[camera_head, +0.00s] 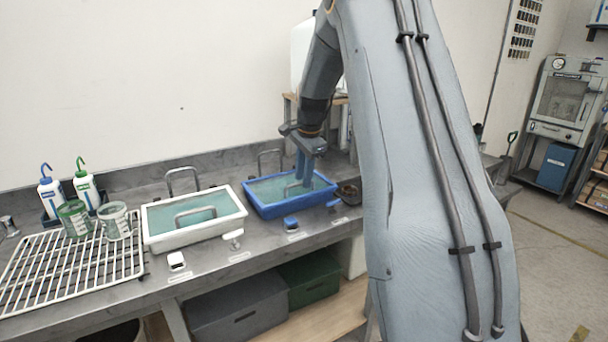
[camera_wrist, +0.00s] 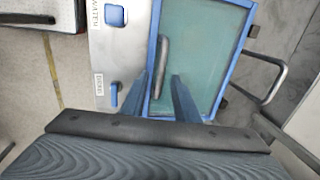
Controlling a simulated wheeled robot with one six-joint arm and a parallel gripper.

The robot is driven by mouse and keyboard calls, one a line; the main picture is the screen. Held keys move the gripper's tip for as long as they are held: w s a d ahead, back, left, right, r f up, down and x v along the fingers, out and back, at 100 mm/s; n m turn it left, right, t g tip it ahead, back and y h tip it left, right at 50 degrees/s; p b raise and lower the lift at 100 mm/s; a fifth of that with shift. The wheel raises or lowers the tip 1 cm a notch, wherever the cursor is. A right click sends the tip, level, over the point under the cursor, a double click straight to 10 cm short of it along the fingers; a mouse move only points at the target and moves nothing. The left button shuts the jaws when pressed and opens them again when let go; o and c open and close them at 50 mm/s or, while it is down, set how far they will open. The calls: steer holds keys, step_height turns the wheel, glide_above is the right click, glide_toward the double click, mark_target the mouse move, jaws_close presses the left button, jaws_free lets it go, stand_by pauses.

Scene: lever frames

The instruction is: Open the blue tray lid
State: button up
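The blue tray (camera_head: 265,212) stands on the grey bench under a translucent green lid (camera_head: 270,187), which lies flat and shut. A grey bar handle (camera_head: 291,188) rises from the lid. In the wrist view the lid (camera_wrist: 205,60) fills the centre, inside the blue rim (camera_wrist: 241,38), with the handle (camera_wrist: 163,58) running lengthwise. My gripper (camera_head: 304,177) points down over the lid, near the handle. In the wrist view my gripper (camera_wrist: 164,77) is open, its fingers on either side of the handle. I cannot tell whether they touch it.
A white tray (camera_head: 157,238) with a similar handled lid stands to the left. Grey hoops (camera_head: 183,172) rise behind the trays. A wire rack (camera_head: 75,272) holds two beakers, with two wash bottles (camera_head: 85,185) behind. Small blue and white fittings (camera_head: 291,223) line the front edge.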

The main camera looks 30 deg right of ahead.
steer(key=shift+f, duration=0.1)
jaws_close()
stand_by(0.3)
